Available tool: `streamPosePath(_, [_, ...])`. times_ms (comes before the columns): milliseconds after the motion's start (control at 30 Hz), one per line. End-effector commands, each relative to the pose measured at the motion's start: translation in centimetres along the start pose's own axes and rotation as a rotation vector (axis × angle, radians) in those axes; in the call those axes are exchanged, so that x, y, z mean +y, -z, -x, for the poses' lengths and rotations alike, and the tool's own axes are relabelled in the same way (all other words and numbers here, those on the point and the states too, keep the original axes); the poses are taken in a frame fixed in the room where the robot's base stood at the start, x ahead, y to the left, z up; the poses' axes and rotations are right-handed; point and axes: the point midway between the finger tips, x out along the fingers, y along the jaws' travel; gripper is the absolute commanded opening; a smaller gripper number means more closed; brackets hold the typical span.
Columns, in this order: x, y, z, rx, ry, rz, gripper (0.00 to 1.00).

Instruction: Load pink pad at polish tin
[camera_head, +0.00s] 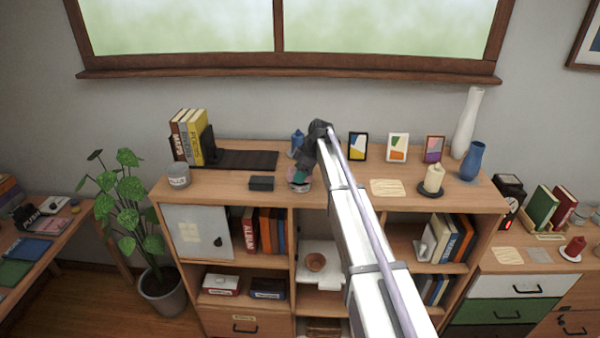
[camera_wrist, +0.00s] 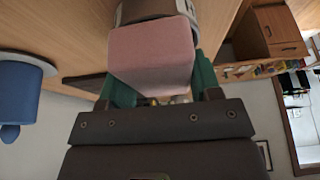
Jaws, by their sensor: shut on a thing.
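My gripper (camera_wrist: 160,85) is shut on the pink pad (camera_wrist: 152,52), with a green finger on each side of it. The polish tin (camera_wrist: 150,10) is a round, metal-rimmed container just beyond the pad. The pad overlaps it in the wrist view, and I cannot tell whether they touch. In the head view my gripper (camera_head: 302,171) points down at the tin (camera_head: 299,187) on the shelf top. The gripper and arm hide much of the tin and pad there.
A dark mat (camera_head: 247,160), books (camera_head: 188,137) and a grey cup (camera_head: 178,175) are farther left. Frames (camera_head: 358,146) and a candle (camera_head: 433,180) stand right.

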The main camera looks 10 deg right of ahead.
Motion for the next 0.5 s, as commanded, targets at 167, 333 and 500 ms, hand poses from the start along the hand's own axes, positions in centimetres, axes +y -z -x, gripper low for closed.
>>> streamPosePath(167, [0.0, -0.11, -0.26, 0.0, 0.0, 0.0, 0.39])
streamPosePath(333, [0.0, -0.19, -0.45, 0.0, 0.0, 0.0, 0.39])
streamPosePath(500, [0.0, -0.27, -0.64, 0.0, 0.0, 0.0, 0.39])
